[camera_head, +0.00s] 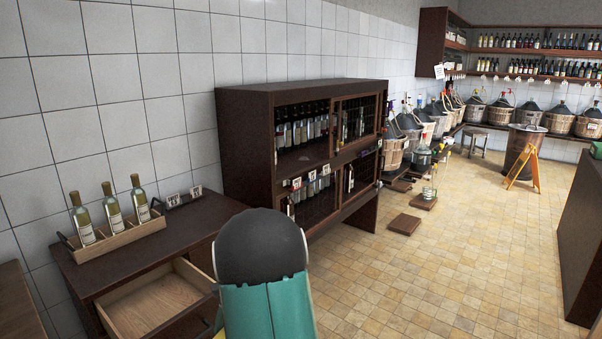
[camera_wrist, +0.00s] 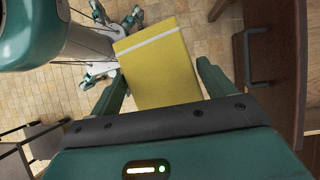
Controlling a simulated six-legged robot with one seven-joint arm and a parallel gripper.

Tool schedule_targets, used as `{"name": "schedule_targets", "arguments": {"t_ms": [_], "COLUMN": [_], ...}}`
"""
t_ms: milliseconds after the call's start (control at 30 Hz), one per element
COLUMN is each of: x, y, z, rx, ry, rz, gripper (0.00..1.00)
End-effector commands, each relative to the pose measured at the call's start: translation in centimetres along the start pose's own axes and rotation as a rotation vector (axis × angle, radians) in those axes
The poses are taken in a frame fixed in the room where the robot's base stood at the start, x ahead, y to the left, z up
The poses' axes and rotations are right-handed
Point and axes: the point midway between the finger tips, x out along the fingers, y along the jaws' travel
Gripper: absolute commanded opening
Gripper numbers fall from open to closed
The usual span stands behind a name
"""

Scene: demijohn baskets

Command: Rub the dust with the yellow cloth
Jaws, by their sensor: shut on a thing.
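The yellow cloth (camera_wrist: 160,72) shows in the wrist view as a flat yellow piece with a white stripe near its far end. My gripper (camera_wrist: 163,82) has its two green fingers on either side of the cloth and is shut on it. The cloth is held above the tiled floor, with parts of my own body beyond it. In the head view, my arm shows at the bottom, but the gripper and cloth are hidden. I cannot make out any dust in either view.
A dark wooden counter (camera_head: 190,226) carries a wooden bottle tray (camera_head: 120,236) with 3 bottles. Below it, a drawer (camera_head: 150,303) stands open and looks empty. A bottle cabinet (camera_head: 248,150) stands beyond. The tiled floor (camera_head: 420,275) at right is mostly free.

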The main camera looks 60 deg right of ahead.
Motion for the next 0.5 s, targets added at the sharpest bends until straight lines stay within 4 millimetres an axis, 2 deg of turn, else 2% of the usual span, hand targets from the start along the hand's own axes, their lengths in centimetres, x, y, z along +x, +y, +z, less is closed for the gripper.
{"name": "schedule_targets", "arguments": {"t_ms": [267, 500], "x": [4.5, 9.6], "y": [-4.4, -9.4], "z": [4.8, 10.3], "rx": [-0.307, -0.666], "ry": [-0.002, -0.002], "rz": [0.177, 0.382], "gripper": [0.63, 0.63]}}
